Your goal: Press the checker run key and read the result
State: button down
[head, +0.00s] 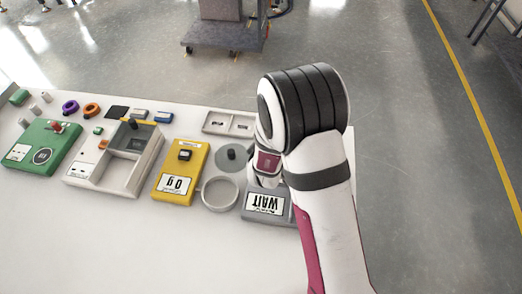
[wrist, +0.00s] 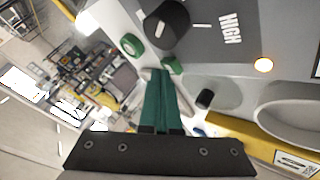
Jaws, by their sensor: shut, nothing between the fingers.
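The grey checker (head: 284,220) stands at the right end of the white table in the head view, its display (head: 265,204) reading WAIT, upside down to me. My arm hides part of it. A small green part (wrist: 173,65), perhaps the run key, lies right by the tips of my gripper (wrist: 161,72). The green fingers are shut and empty; I cannot tell whether they touch it. The fingertips are hidden in the head view.
Left of the checker are a round dish (head: 219,194), a grey disc with a black knob (head: 233,155) and a yellow scale (head: 181,172) reading 0 g. Farther left are a compartment tray (head: 116,185) and a green device (head: 43,146). The table's front is bare.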

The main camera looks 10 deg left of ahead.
jog(key=shift+r, duration=0.65)
jog(key=shift+r, duration=2.55)
jog(key=s+d+r+m+g, duration=0.3)
jog(key=s+d+m, duration=0.2)
jog(key=s, duration=0.5)
jog(key=s+d+r+m+g, duration=0.3)
jog(key=s+m, duration=0.3)
jog(key=s, duration=0.4)
jog(key=s+d+r+m+g, duration=0.3)
jog(key=s+d+r+m, duration=0.2)
jog(key=s, duration=0.5)
jog(key=shift+s+d+r+m, duration=0.2)
jog(key=shift+s+d+m, duration=0.25)
jog(key=shift+d, duration=0.4)
jog(key=c, duration=1.6)
grip_release()
jog(key=shift+w, duration=0.15)
